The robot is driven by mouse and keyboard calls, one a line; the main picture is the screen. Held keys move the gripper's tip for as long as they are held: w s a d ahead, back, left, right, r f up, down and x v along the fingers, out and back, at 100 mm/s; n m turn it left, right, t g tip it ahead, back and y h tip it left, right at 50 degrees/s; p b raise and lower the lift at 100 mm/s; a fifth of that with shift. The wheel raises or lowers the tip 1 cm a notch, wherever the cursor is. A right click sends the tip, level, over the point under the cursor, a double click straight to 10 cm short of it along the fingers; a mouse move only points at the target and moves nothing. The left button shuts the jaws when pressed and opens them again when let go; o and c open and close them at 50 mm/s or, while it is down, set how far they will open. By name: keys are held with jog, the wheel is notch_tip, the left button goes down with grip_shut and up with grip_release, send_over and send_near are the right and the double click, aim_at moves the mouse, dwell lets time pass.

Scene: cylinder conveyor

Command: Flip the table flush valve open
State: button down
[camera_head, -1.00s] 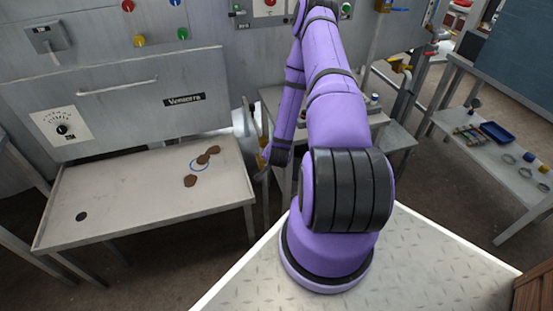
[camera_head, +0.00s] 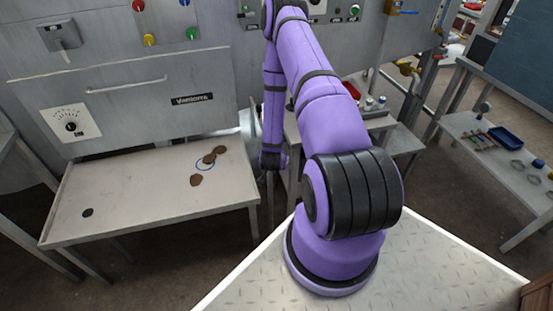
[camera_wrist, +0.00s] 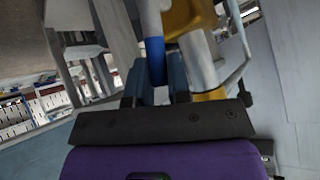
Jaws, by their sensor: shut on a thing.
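In the wrist view, my gripper (camera_wrist: 157,82) has its two dark fingers around a blue-ended handle (camera_wrist: 154,47), which looks like the lever of the table flush valve. The handle's upper part is pale grey. A yellow valve body (camera_wrist: 188,18) and a grey pipe (camera_wrist: 198,62) are just right of the fingers. My fingers and the valve are hidden there behind my arm.
Brown lumps (camera_head: 196,180) lie on the table near a blue ring, with a dark spot (camera_head: 87,212) at left. A grey panelled machine (camera_head: 140,60) stands behind. A side bench (camera_head: 490,150) at right holds a blue tray (camera_head: 505,137) and rings.

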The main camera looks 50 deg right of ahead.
jog(key=c, duration=1.1)
grip_release()
jog(key=shift+d, duration=0.1)
